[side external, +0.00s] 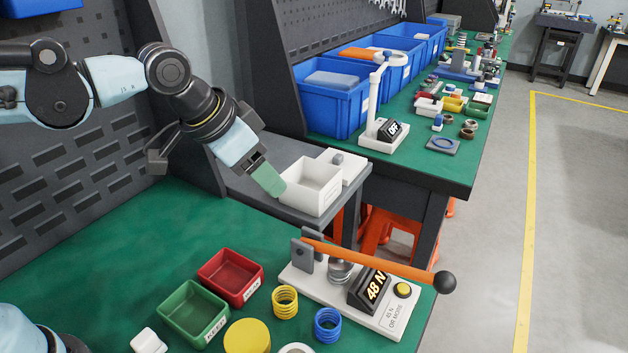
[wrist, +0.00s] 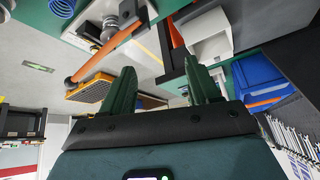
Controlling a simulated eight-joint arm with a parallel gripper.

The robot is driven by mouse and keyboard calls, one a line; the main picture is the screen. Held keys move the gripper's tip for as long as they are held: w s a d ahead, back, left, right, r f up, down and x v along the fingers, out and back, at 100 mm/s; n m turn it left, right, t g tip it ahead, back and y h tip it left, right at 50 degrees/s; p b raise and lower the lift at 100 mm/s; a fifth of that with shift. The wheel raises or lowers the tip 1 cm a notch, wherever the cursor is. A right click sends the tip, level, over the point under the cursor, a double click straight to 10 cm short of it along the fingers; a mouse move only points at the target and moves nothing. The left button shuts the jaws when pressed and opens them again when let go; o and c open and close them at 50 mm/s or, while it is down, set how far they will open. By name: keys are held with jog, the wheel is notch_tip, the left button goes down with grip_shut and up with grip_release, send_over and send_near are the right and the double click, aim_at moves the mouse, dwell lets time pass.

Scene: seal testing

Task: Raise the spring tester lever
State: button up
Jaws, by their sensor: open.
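The spring tester (side external: 385,318) has a white base on the green bench, a black display reading 48 N and a yellow button. Its orange lever (side external: 375,263) runs from the grey post at left, sloping down slightly to a black knob (side external: 445,282) at right. A metal spring (side external: 341,270) sits under the lever. My gripper (side external: 268,182) is open and empty, above and left of the tester, beside a white bin. In the wrist view its two green fingers (wrist: 163,85) stand apart, and the lever (wrist: 107,52) and knob (wrist: 70,82) show beyond them, upper left.
The white bin (side external: 312,187) stands on a grey shelf behind the tester. Red (side external: 230,275) and green (side external: 193,313) trays, yellow (side external: 285,301) and blue (side external: 328,325) springs lie left and in front. The space above the lever is clear.

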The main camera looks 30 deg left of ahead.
jog(key=w+d+m+g+h, duration=0.1)
jog(key=w+d+m, duration=0.2)
jog(key=d, duration=0.9)
jog(key=m+g, duration=0.1)
jog(key=m, duration=0.3)
send_near(447, 288)
jog(key=w, duration=0.2)
jog(key=x, duration=1.2)
jog(key=shift+s+a+f, duration=0.2)
jog(key=shift+s, duration=0.1)
jog(key=shift+c, duration=0.2)
grip_shut()
